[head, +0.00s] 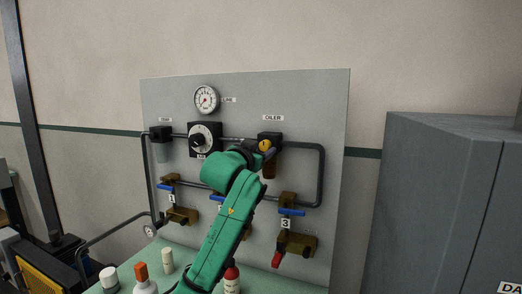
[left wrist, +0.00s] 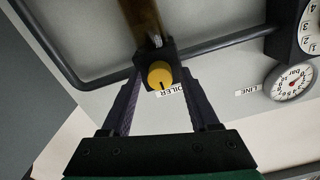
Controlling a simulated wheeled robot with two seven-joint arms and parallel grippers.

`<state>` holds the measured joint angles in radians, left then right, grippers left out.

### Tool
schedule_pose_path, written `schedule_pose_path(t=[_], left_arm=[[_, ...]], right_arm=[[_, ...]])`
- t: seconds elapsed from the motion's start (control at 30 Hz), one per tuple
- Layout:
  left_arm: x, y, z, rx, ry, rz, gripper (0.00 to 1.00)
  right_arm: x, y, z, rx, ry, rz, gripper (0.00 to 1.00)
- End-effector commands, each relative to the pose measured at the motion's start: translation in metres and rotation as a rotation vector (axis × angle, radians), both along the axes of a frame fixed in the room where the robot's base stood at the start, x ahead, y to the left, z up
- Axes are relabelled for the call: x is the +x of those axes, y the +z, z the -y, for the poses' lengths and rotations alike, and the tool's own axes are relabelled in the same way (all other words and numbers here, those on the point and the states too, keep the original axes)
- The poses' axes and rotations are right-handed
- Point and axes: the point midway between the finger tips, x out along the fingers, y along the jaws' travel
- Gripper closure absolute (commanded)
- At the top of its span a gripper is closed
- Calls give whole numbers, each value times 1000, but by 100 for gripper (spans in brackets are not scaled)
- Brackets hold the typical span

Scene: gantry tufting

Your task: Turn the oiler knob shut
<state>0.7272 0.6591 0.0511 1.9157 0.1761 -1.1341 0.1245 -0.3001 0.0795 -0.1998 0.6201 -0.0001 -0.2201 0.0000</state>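The oiler (head: 268,140) is a black block with a yellow knob (head: 265,146) on its front, under an OILER label on the grey wall panel. In the left wrist view the round yellow knob (left wrist: 160,75) carries a dark mark and faces the camera. In the head view my green left wrist hides part of the panel below the oiler. My right gripper is not in view.
A black dial (head: 204,139) and a round gauge (head: 206,99) sit left of the oiler. Pipes (head: 321,175) and blue-handled valves (head: 291,211) surround it. Bottles (head: 168,262) stand on the green table below. A grey cabinet (head: 425,200) stands at the right.

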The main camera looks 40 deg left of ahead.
Motion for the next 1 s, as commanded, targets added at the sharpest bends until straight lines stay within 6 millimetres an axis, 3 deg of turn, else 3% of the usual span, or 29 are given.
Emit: schedule_pose_path(t=[0.3, 0.43, 0.57, 0.8, 1.0], left_arm=[[0, -1, 0, 2, 0, -2, 31], [-10, -3, 3, 2, 1, 0, 31], [-37, -6, 13, 4, -1, 2, 31], [-105, -5, 37, 6, 1, 4, 31], [-135, -2, 47, 2, 0, 0, 31]], right_arm=[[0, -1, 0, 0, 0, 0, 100], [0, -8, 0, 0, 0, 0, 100], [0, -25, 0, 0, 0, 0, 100], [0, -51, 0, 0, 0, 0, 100], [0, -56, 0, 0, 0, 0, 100]])
